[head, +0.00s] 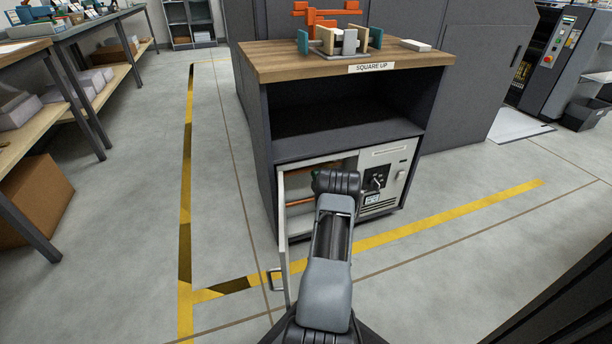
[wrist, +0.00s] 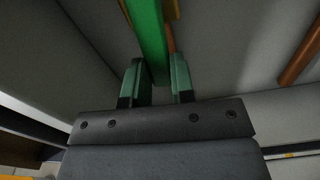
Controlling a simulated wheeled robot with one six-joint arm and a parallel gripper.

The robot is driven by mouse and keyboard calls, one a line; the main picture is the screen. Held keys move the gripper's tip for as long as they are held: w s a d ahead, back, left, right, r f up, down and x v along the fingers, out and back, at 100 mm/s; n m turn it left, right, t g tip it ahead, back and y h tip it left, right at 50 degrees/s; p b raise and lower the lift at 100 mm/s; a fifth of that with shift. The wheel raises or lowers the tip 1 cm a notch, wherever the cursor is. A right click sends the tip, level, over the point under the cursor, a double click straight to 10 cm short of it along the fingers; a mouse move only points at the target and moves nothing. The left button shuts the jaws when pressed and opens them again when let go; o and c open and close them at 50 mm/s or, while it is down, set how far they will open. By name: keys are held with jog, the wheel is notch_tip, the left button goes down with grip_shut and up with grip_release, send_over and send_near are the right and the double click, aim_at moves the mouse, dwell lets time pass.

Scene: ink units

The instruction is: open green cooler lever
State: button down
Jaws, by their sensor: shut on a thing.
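The green cooler lever (wrist: 149,35) runs as a long bar from the top of the wrist view down between my two fingers. My gripper (wrist: 156,78) has green-faced fingers, one on each side of the lever, and is shut on it. My arm hides most of the lever and my fingertips there. Whether the lever has turned cannot be told.
The compartment door (head: 283,235) stands open toward me on the left, with a metal handle (head: 275,279). Orange-brown pipes (wrist: 300,58) run nearby inside. A panel with a black switch and display (head: 372,198) is just right of my wrist. A wooden top (head: 270,60) is above.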

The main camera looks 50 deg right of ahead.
dwell(0.3)
jog(key=c, duration=1)
grip_release()
jog(key=shift+f, duration=0.1)
jog(key=shift+o, duration=0.2)
jog(key=p+v, duration=0.5)
jog(key=v, duration=0.9)
